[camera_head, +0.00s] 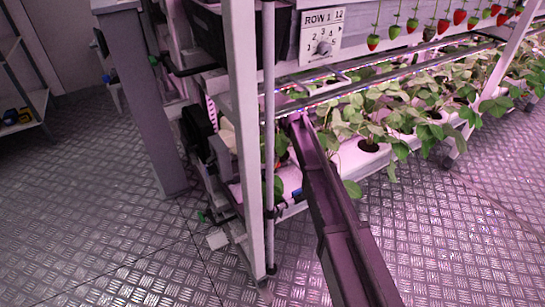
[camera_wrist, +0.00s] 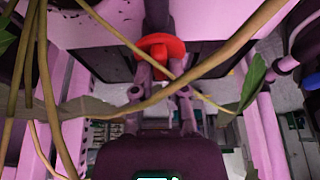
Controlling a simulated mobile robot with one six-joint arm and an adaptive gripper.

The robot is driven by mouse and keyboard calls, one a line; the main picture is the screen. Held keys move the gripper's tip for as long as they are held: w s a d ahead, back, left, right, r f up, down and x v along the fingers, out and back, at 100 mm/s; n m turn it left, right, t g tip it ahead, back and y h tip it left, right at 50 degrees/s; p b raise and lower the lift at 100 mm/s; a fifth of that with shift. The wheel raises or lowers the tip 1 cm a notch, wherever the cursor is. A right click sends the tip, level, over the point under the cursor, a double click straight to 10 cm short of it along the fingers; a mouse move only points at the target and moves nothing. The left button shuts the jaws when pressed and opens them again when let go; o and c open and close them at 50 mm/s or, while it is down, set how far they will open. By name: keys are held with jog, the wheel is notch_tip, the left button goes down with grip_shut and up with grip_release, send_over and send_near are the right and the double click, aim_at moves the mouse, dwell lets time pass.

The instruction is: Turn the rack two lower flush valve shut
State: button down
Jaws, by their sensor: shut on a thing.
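A red valve handle (camera_wrist: 152,42) shows at the upper middle of the wrist view, on a dark upright pipe between two pale panels. My gripper (camera_wrist: 161,66) reaches up to it from below, with its dark fingers on either side and closed on it. Stems cross in front, and the fingertips' exact contact is partly hidden. The handle's turned position cannot be told. In the head view my dark arm runs into the lower part of the plant rack (camera_head: 245,110), and the gripper and valve are hidden there.
Brown stems (camera_wrist: 205,72) and leaves hang close across the wrist view. Leafy plants (camera_head: 365,125) fill the rack's trough beside my arm. A white upright post stands left of the arm. The metal floor (camera_head: 90,235) is clear at the left.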

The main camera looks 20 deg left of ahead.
jog(key=shift+w, duration=0.15)
jog(key=shift+m, duration=0.3)
jog(key=shift+d+m+t+y, duration=0.15)
jog(key=shift+m+t+y, duration=0.25)
jog(key=shift+m, duration=0.5)
jog(key=m+t, duration=0.1)
jog(key=m, duration=0.2)
jog(key=m+t, duration=0.1)
jog(key=m, duration=0.2)
jog(key=shift+d+y, duration=0.2)
jog(key=shift+y, duration=0.2)
jog(key=m, duration=0.1)
jog(key=m+t, duration=0.1)
jog(key=m, duration=0.1)
jog(key=m+t, duration=0.1)
jog(key=shift+s+m, duration=0.3)
jog(key=shift+m, duration=0.1)
jog(key=m+t+h, duration=0.1)
jog(key=m, duration=0.3)
jog(key=shift+s+m, duration=0.1)
jog(key=shift+m, duration=0.2)
jog(key=shift+t, duration=0.3)
jog(key=c, duration=0.7)
grip_release()
jog(key=shift+o, duration=0.2)
jog(key=shift+a, duration=0.1)
